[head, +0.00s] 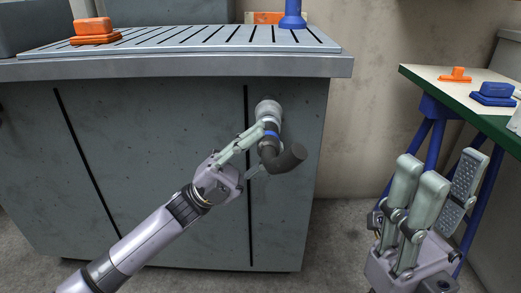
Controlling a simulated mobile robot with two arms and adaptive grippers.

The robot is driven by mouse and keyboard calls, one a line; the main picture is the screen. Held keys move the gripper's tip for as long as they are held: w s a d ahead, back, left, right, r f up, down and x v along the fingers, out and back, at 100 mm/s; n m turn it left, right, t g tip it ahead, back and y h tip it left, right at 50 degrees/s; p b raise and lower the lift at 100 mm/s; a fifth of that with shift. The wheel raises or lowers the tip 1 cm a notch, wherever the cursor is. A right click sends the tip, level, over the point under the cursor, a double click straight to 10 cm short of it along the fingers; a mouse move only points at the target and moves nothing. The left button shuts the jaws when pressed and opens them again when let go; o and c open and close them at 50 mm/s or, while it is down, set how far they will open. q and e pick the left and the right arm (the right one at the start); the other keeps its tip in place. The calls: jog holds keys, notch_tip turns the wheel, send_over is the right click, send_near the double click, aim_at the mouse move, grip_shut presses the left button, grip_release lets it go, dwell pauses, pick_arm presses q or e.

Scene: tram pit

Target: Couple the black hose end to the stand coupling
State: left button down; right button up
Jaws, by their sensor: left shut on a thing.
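The stand coupling (268,108) is a round grey fitting on the front of the grey stand, near its right end below the top. My right gripper (437,180) is open and empty, fingers up, at the lower right.
The stand's slatted metal top (190,40) overhangs its front and carries orange blocks (93,31) and a blue post (292,14). At the right, a green-edged table (451,96) on blue legs holds orange and blue pieces. Bare floor (338,225) lies between them.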

pick_arm(q)
jog(key=shift+w+b, duration=0.45)
jog(key=shift+w, duration=0.45)
jog(key=c, duration=1.2)
grip_release()
jog(key=shift+o, duration=0.2)
jog(key=v, duration=1.2)
